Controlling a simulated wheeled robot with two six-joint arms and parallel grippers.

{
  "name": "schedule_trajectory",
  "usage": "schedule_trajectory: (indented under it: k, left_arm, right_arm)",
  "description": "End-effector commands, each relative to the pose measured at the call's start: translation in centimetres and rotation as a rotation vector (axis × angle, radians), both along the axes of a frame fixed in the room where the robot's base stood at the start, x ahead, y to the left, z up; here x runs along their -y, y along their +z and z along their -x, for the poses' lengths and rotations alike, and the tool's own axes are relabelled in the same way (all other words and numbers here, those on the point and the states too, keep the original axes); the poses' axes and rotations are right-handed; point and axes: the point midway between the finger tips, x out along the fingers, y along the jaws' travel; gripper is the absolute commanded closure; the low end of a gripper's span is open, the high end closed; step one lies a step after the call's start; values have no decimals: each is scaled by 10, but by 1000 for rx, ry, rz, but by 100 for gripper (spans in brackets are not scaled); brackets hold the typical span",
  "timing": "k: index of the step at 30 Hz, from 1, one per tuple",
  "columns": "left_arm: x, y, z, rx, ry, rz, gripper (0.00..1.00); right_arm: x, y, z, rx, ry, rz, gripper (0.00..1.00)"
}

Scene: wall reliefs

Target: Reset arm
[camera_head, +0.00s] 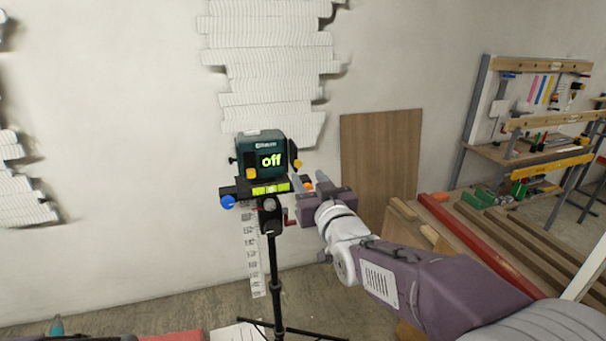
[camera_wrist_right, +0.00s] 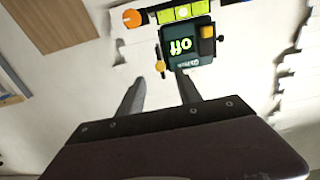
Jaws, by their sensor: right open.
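My right arm comes in from the lower right in the head view. Its gripper (camera_head: 298,198) is open with nothing between its fingers, beside the right side of a dark green device (camera_head: 257,157) whose display reads "off". The device sits on a mount with a yellow-green level (camera_head: 270,188), on a black tripod (camera_head: 274,275). In the right wrist view the open fingers (camera_wrist_right: 160,88) point toward the device (camera_wrist_right: 188,45), which appears upside down there. Whether a finger touches the device or its mount, I cannot tell.
White wall reliefs (camera_head: 270,65) hang behind the tripod. A brown board (camera_head: 380,155) leans on the wall. Wooden planks and a red beam (camera_head: 470,240) lie at the right, near a workbench (camera_head: 530,150). A white ruler-like strip (camera_head: 251,250) stands behind the tripod.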

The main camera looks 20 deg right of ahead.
Motion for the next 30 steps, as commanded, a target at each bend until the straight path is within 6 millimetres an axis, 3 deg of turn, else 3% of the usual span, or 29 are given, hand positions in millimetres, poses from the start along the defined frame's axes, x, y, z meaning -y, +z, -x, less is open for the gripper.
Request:
schedule_trajectory:
  k: [6, 17, 20, 22, 23, 24, 26, 27, 30]
  left_arm:
    - [0, -2, 0, 0, 0, 0, 64]
    - [0, -2, 0, 0, 0, 0, 64]
    - [0, 16, 0, 0, 0, 0, 64]
    - [0, 49, 0, 0, 0, 0, 64]
    - [0, 64, 0, 0, 0, 0, 64]
    - [0, 73, 0, 1, 0, 0, 64]
    - [0, 83, 0, 1, 0, 0, 64]
    - [0, 87, 0, 1, 0, 0, 64]
    - [0, 91, 0, 0, 0, 0, 64]
  right_arm:
    - [0, 0, 22, 1, 0, 0, 59]
    - [0, 0, 22, 0, 0, 0, 59]
    - [0, 12, 20, -14, 0, 0, 59]
    - [0, 10, 13, -98, 1, 1, 59]
    - [0, -10, 14, -196, 0, 2, 59]
    - [0, -49, 22, -343, -1, 0, 59]
    - [0, -103, 45, -568, -3, -3, 59]
    - [0, -135, 66, -712, -5, -5, 59]
    - [0, -196, 127, -1028, -10, -9, 59]
